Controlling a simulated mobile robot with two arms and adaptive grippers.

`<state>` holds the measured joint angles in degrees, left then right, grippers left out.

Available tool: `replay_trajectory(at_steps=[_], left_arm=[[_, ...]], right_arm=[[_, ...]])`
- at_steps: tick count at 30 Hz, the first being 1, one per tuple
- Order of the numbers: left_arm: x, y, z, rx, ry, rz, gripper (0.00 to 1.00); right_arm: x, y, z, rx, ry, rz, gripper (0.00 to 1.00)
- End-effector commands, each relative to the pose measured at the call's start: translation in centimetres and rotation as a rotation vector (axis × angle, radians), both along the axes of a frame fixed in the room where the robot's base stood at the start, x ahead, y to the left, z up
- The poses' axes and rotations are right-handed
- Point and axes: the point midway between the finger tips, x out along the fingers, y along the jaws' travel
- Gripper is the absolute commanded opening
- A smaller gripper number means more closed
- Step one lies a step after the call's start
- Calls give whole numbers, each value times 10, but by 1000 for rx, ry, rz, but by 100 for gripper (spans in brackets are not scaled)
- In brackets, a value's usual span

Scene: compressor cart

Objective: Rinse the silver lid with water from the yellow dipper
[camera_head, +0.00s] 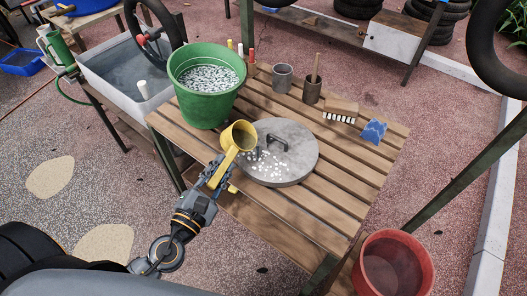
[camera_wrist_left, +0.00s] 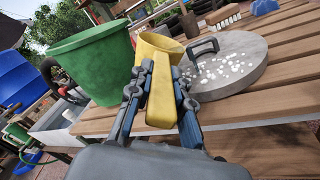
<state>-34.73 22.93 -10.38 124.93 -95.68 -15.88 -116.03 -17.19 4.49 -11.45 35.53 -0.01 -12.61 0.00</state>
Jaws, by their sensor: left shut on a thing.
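The silver lid (camera_head: 300,157) lies flat on the slatted wooden table, with a dark handle on top and white foam spots over its left and front part. It also shows in the left wrist view (camera_wrist_left: 245,62). My left gripper (camera_head: 218,175) is shut on the handle of the yellow dipper (camera_head: 238,138). The dipper's cup is at the lid's left edge, beside the green bucket; in the left wrist view the dipper (camera_wrist_left: 161,90) stands between the fingers. I cannot tell whether the cup holds water. My right gripper is not in view.
The green bucket (camera_head: 205,107) with white foam on top stands at the table's back left. Grey cup (camera_head: 282,77), brown cup (camera_head: 313,90), brush (camera_head: 341,110) and blue sponge (camera_head: 374,131) stand behind the lid. A red bucket (camera_head: 393,245) is at the front right.

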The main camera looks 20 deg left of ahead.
Motion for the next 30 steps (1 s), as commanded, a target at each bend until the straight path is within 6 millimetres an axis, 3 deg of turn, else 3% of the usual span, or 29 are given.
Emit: replay_trajectory(at_steps=[30], left_arm=[[0, -4, 5, 112, -13, 0, 0]], right_arm=[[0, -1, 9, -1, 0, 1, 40]])
